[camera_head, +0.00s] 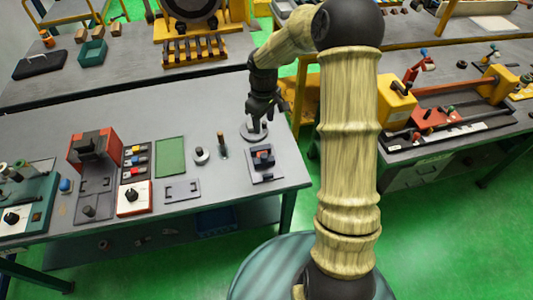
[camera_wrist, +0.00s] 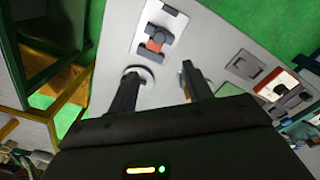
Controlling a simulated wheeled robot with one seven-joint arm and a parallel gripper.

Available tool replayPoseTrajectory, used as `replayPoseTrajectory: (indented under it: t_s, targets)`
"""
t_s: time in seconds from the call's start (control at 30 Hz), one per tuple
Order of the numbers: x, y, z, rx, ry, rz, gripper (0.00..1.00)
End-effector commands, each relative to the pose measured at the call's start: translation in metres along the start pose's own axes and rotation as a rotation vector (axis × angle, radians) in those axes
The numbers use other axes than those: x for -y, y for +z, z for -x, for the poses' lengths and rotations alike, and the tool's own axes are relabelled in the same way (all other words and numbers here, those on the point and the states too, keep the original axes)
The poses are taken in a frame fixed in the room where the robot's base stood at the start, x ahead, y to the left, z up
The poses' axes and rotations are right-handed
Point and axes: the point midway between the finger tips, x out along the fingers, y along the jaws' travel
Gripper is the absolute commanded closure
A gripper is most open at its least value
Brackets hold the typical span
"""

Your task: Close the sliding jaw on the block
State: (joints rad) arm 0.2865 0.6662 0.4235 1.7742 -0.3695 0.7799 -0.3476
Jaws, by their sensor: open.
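A small dark fixture (camera_head: 265,175) stands near the right end of the grey workbench, and it also shows in the wrist view (camera_wrist: 172,16). A reddish-brown block (camera_head: 264,155) sits between its dark parts; the block is clearer in the wrist view (camera_wrist: 156,42). I cannot tell which dark part is the sliding jaw, or whether it touches the block. My gripper (camera_head: 257,122) is open and empty behind the fixture, above a round grey disc (camera_head: 248,136). In the wrist view my two fingers (camera_wrist: 160,78) are spread, with the fixture beyond their tips.
A brass-coloured post (camera_head: 222,143) and a small round knob (camera_head: 201,155) stand left of the fixture. Further left are a green pad (camera_head: 170,157), a button box (camera_head: 134,197) and a red-and-grey device (camera_head: 94,150). The bench's right edge (camera_head: 297,160) is close to the fixture.

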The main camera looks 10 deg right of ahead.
Motion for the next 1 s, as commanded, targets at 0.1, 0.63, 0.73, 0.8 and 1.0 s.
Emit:
replayPoseTrajectory:
  t_s: [0.1,0.63,0.73,0.8,1.0]
  targets:
    - [-0.001,0.001,-0.008,0.004,-0.002,-0.002,0.50]
    - [0.002,0.000,-0.094,0.004,-0.003,0.002,0.50]
    - [0.003,0.000,-0.111,0.004,-0.003,0.003,0.50]
    - [0.003,-0.001,-0.121,0.003,-0.003,0.005,0.50]
    - [0.004,-0.002,-0.151,0.002,-0.002,0.006,0.50]
